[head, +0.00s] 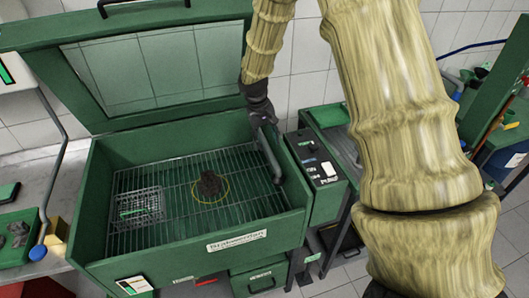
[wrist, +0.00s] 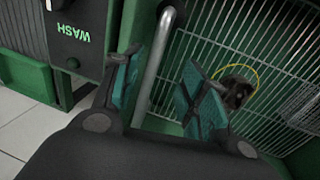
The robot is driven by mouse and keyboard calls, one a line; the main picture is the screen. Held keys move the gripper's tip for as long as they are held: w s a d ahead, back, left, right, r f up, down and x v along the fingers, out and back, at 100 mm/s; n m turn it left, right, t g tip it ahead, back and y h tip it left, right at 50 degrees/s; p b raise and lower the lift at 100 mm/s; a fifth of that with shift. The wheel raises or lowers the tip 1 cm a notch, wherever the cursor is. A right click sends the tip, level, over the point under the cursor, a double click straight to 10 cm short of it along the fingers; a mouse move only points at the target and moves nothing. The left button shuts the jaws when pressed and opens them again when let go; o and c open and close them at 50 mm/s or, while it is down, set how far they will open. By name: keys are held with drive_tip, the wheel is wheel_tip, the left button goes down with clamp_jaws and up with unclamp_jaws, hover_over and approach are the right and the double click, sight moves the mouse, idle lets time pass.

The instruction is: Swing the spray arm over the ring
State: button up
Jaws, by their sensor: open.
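The spray arm (head: 270,158) is a grey bent tube along the inner right wall of the green washer. It also shows in the wrist view (wrist: 154,70), running between my two fingers. The yellow ring (head: 210,203) lies on the wire rack with a dark lumpy part (head: 209,184) inside it; both show right of my fingers in the wrist view. The tube is at the side, not above the ring. My gripper (wrist: 163,60) is open, its teal fingers on either side of the tube. In the head view my gripper (head: 263,115) is at the tube's upper end, its fingertips hard to make out.
The washer's lid (head: 60,37) stands open behind. A small wire basket (head: 140,207) sits on the rack at left. The tub's green walls bound the rack.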

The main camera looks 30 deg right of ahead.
sight(272, 157)
drive_tip(key=shift+w+d+f+p, duration=0.1)
drive_tip(key=shift+d+f+p, duration=0.4)
drive_tip(key=shift+f, duration=1.15)
drive_tip(key=shift+s+d+f+p, duration=0.1)
drive_tip(key=shift+d+f+p, duration=0.4)
drive_tip(key=shift+f, duration=1.15)
drive_tip(key=shift+w+d+f+p, duration=0.15)
drive_tip(key=shift+f+p, duration=0.65)
drive_tip(key=shift+f, duration=0.85)
clamp_jaws()
